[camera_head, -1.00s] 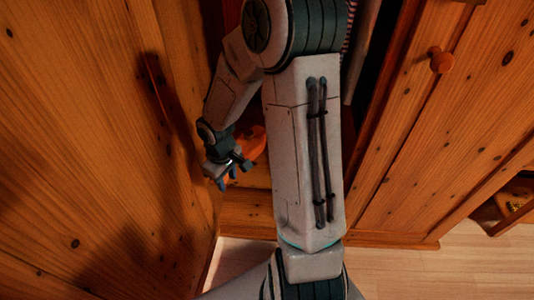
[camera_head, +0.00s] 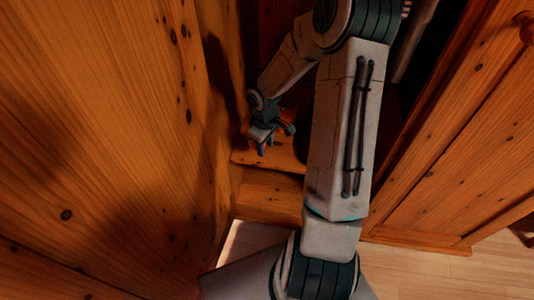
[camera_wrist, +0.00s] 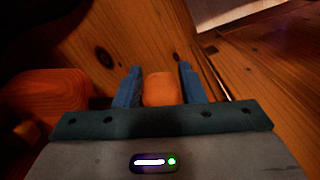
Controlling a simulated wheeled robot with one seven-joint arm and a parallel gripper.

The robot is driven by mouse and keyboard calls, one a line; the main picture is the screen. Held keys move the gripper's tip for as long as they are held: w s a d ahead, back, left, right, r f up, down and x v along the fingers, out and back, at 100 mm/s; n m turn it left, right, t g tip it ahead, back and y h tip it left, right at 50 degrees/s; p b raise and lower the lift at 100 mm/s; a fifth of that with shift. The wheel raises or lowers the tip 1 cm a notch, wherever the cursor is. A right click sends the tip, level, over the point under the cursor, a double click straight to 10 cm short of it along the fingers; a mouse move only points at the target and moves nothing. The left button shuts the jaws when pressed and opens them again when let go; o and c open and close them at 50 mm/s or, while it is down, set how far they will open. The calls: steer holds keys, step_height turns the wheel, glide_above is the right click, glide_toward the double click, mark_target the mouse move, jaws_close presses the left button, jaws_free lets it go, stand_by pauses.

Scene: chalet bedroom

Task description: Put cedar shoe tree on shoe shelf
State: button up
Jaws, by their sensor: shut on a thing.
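My gripper (camera_head: 267,147) reaches down inside the open wooden wardrobe, near its left side. In the wrist view my gripper (camera_wrist: 160,84) has its two blue fingers on either side of a rounded orange-brown wooden piece, which I take to be the cedar shoe tree (camera_wrist: 160,90). Only its near end shows between the fingers. In the head view it is mostly hidden behind my gripper and in shadow. A wooden board (camera_head: 265,160), perhaps the shoe shelf, lies low in the wardrobe below my gripper; I cannot tell whether the shoe tree touches it.
A large pine panel (camera_head: 100,130) stands close on the left. Another reddish wooden piece (camera_wrist: 55,95) lies left of the fingers in the wrist view. Pale floor (camera_head: 410,268) shows in front.

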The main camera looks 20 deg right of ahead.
mark_target(266, 158)
steer(key=shift+w+d+f, duration=0.25)
steer(key=shift+d+f, duration=0.05)
steer(key=shift+f, duration=0.1)
steer(key=shift+f+b, duration=1.1)
steer(key=shift+f, duration=0.7)
steer(key=shift+f, duration=0.15)
steer(key=o, duration=1.2)
